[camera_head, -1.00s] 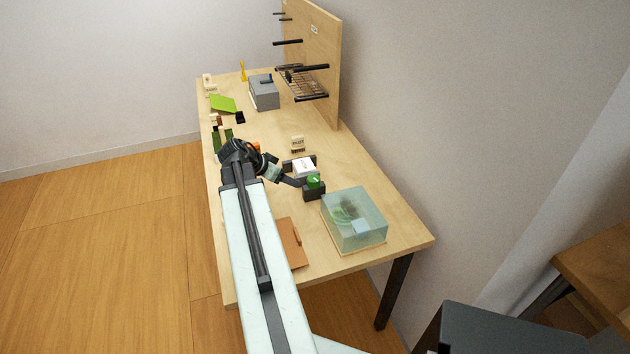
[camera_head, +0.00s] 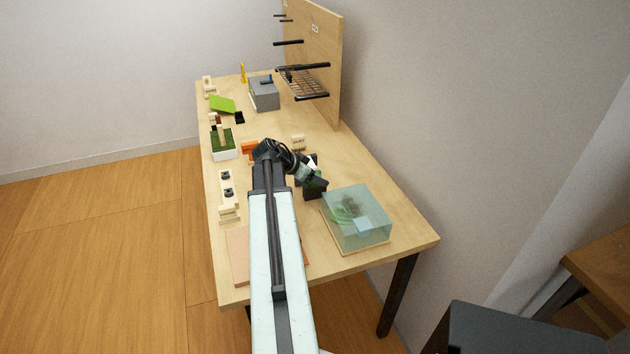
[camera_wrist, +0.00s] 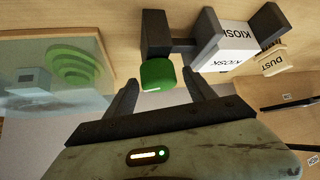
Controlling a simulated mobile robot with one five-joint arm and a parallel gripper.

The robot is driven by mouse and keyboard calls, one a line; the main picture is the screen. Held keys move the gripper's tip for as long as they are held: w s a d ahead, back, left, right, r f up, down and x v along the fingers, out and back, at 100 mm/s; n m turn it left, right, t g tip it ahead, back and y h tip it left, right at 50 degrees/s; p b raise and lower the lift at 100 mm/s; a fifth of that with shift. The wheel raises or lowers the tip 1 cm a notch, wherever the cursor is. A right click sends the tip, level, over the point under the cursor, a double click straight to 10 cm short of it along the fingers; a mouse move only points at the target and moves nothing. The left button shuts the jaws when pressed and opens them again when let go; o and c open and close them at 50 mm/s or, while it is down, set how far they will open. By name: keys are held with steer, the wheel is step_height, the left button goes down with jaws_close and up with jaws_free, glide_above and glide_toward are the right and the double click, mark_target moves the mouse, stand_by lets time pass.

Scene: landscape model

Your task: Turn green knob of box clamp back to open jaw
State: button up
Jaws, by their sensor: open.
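The green knob (camera_wrist: 157,75) shows in the wrist view, on the end of the dark box clamp (camera_wrist: 156,32). The clamp sits around a white box marked KIOSK (camera_wrist: 222,42). My gripper (camera_wrist: 160,90) is open, with one finger on each side of the knob and a visible gap to it. In the head view my gripper (camera_head: 312,182) is over the clamp (camera_head: 314,193) and hides most of the knob and the white box.
A clear teal-tinted case (camera_head: 357,218) stands just right of the clamp. A small wooden DUST sign (camera_head: 298,142) stands behind it. A green-topped block (camera_head: 223,148) and several small parts lie along the left edge. A pegboard (camera_head: 322,60) rises at the back.

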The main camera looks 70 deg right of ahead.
steer(key=c, duration=1.4)
steer(key=shift+o, duration=0.2)
